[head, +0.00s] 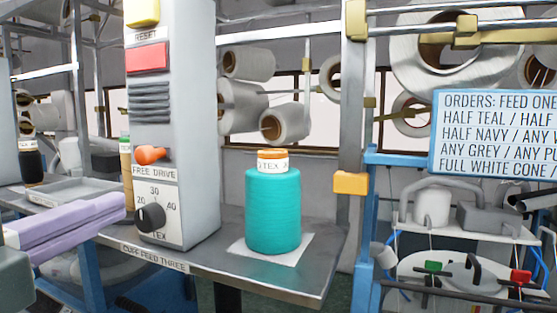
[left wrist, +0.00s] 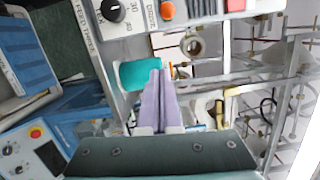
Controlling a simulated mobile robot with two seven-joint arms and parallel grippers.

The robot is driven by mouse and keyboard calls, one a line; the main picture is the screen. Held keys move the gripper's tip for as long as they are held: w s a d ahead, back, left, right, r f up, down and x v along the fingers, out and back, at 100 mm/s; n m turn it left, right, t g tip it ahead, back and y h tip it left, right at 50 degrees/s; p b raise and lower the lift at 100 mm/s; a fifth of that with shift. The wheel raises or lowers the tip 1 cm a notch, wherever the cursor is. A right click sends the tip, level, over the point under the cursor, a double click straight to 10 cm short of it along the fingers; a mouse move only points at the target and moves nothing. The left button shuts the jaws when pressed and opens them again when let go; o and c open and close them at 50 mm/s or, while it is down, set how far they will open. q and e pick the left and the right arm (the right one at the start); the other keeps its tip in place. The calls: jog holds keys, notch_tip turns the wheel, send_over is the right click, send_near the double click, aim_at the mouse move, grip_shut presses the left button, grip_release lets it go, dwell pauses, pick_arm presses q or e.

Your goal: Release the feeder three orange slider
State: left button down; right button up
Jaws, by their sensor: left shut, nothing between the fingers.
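An orange block (head: 350,183) sits on the grey post at the right end of the feeder three shelf. An orange-red knob (head: 150,154) sits above the FREE DRIVE label on the grey control column (head: 185,120); it also shows in the left wrist view (left wrist: 167,10). I cannot tell which one is the slider. My left gripper (head: 120,206), with lilac fingers, is shut and empty at the left, below and left of the knob and apart from it. In the left wrist view its fingers (left wrist: 161,76) overlap the teal cone (left wrist: 135,74). My right gripper is not in view.
The teal yarn cone (head: 273,212) stands upright on a white square on the shelf labelled CUFF FEED THREE (head: 225,262). The column carries a red button (head: 147,58) and a black dial (head: 151,217). A blue order board (head: 495,135) hangs at the right.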

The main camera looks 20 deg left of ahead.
aim_at(152, 155)
pick_arm(q)
jog(key=shift+w+a+r+m, duration=0.15)
jog(key=shift+w+r+m, duration=0.2)
jog(key=shift+r, duration=0.15)
jog(key=w+a+r+b, duration=0.1)
jog(key=w+a+b, duration=0.3)
jog(key=w, duration=0.6)
jog(key=shift+w+a+b, duration=0.25)
jog(key=shift+a+b, duration=0.1)
jog(key=shift+b, duration=0.4)
